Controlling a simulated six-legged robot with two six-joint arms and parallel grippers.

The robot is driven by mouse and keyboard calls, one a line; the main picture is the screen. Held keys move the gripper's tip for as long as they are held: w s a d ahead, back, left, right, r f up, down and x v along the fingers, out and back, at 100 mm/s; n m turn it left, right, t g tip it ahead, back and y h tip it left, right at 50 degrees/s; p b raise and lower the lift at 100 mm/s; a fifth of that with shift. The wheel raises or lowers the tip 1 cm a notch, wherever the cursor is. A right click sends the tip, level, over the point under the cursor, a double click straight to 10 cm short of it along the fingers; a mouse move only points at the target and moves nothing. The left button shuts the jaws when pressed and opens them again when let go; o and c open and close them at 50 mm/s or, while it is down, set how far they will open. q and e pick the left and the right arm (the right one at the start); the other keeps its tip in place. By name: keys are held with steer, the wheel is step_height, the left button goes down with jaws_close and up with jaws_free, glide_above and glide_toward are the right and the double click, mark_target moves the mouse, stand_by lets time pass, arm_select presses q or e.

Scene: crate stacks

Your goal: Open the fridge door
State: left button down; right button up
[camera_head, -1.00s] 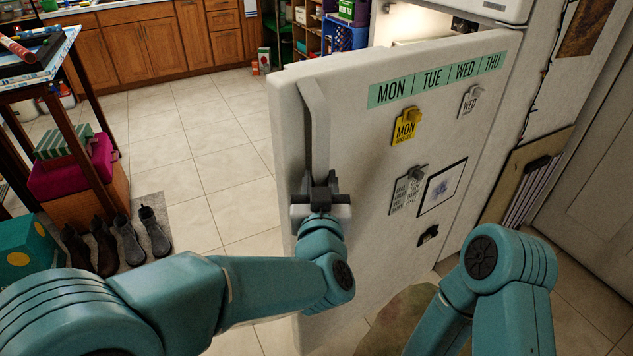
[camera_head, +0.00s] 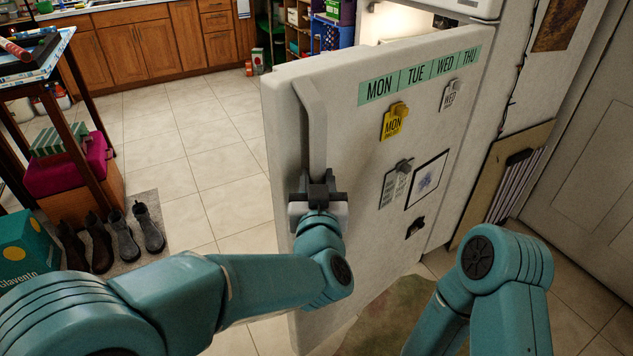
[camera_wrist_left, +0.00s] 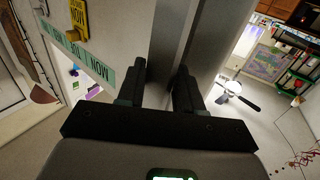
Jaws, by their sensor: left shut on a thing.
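The white fridge door (camera_head: 350,150) stands partly open, with the lit inside of the fridge (camera_head: 400,20) showing behind its top edge. A long vertical handle (camera_head: 313,120) runs down the door's left side. My left gripper (camera_head: 318,188) is shut on the lower part of this handle. In the left wrist view, the two black fingers of the left gripper (camera_wrist_left: 160,85) sit on either side of the grey handle (camera_wrist_left: 172,35). My right arm shows at the lower right, but its gripper is not in view.
A side table (camera_head: 60,100) and several boots (camera_head: 110,240) stand on the left. Wooden cabinets (camera_head: 140,45) and shelves are at the back. Tiled floor (camera_head: 190,150) is clear left of the door. A wall and a grey door (camera_head: 590,170) are on the right.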

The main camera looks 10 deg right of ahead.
arm_select(q)
steer(key=shift+d+r, duration=0.25)
steer(key=shift+d, duration=0.05)
steer(key=c, duration=0.8)
jaws_free()
steer(key=shift+d+f, duration=0.1)
steer(key=shift+w+d+f, duration=0.1)
steer(key=shift+w+d, duration=0.1)
steer(key=shift+s+a, duration=0.1)
steer(key=shift+a, duration=0.2)
steer(key=s+a, duration=0.1)
steer(key=s, duration=0.6)
steer(key=shift+s+b, duration=0.2)
steer(key=shift+b, duration=0.1)
